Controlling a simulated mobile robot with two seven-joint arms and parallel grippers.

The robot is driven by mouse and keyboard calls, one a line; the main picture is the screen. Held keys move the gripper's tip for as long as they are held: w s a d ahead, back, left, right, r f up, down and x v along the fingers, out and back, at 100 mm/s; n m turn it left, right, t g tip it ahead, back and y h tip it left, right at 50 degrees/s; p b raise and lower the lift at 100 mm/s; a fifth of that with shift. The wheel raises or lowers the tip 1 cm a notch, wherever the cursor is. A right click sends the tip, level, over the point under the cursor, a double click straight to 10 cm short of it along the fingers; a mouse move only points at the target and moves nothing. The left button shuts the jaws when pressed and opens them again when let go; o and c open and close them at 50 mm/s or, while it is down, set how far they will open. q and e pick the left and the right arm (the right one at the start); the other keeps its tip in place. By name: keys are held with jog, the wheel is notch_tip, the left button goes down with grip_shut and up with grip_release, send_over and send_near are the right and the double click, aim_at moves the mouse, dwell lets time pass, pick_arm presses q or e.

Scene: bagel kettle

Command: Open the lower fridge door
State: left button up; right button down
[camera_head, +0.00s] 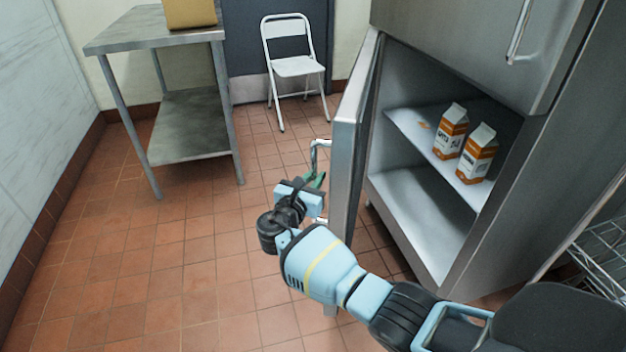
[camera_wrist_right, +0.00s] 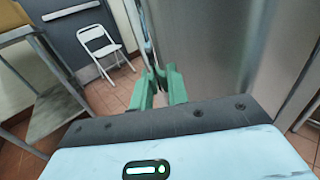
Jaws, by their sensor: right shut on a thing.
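The lower fridge door (camera_head: 348,150) stands swung wide open in the head view, its edge toward me and its inside facing the open compartment. A metal bar handle (camera_head: 318,152) is on the door's outer left side. My right gripper (camera_head: 318,180) is at the handle and shut on it, with its green fingers beside the door. In the right wrist view the green fingers (camera_wrist_right: 160,85) close around the handle, with the door's steel face (camera_wrist_right: 215,50) just to the right. The grip itself is partly hidden. My left gripper is not in view.
Two orange and white cartons (camera_head: 450,132) stand on the upper shelf inside the fridge (camera_head: 420,190). A steel table (camera_head: 150,40) with a box is at the back left, and a white folding chair (camera_head: 293,66) is behind. Tiled floor left of the door is clear.

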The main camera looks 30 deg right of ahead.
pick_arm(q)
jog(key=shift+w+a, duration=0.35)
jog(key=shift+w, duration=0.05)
pick_arm(e)
jog(key=shift+w+a, duration=0.3)
jog(key=c, duration=1.4)
grip_release()
pick_arm(q)
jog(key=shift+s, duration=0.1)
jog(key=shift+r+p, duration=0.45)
jog(key=shift+p, duration=0.05)
pick_arm(e)
jog(key=v, duration=0.7)
jog(key=shift+s+a, duration=0.2)
jog(key=shift+a, duration=0.15)
